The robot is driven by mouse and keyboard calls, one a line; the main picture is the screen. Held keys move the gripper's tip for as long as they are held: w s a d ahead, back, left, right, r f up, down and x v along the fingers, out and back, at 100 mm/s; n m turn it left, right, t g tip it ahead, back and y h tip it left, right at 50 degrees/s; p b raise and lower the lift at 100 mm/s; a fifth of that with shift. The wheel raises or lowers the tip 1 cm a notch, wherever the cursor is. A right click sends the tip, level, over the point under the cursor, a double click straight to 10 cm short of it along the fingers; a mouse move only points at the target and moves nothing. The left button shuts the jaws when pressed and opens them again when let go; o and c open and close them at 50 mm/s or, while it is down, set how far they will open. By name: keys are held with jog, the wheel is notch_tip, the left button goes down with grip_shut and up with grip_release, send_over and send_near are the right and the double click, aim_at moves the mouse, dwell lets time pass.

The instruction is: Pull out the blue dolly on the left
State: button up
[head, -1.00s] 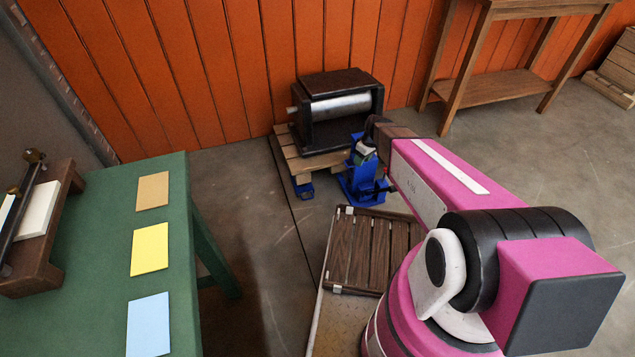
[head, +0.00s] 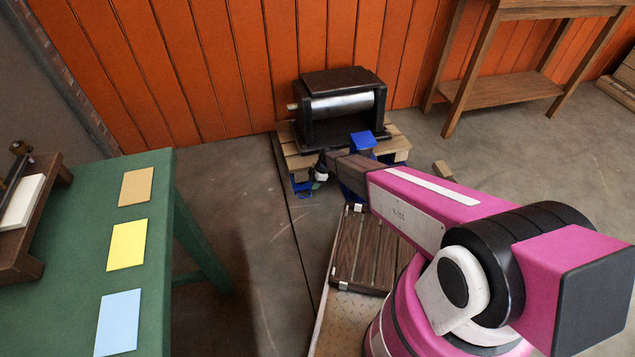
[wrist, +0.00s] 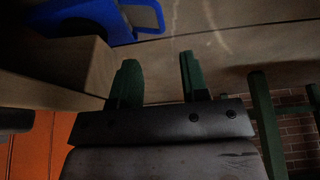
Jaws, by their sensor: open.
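The blue dolly on the left (head: 300,188) shows low at the left front of the wooden pallet (head: 398,145), partly hidden behind my gripper. A second blue dolly (head: 362,144) stands to its right, largely hidden by my arm. My gripper (head: 319,172) is in front of the pallet near the left dolly. In the wrist view my gripper (wrist: 160,80) has its two green fingers apart with nothing between them. A blue dolly part (wrist: 85,18) shows beyond the fingers at upper left, beside a pallet block (wrist: 95,65); I cannot tell which dolly it is.
A black press with a metal roller (head: 342,104) sits on the pallet against the orange wall. A slatted wooden rack (head: 362,250) lies in front. A green table (head: 150,185) stands left, a wooden stand (head: 500,85) right. Floor between table and pallet is clear.

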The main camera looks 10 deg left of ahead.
aim_at(306, 186)
jog(key=shift+f, duration=0.1)
jog(key=x, duration=1)
jog(key=shift+a+f, duration=0.1)
jog(key=shift+f, duration=0.2)
jog(key=shift+c, duration=0.3)
grip_shut()
jog(key=shift+s, duration=0.1)
dwell(1.0)
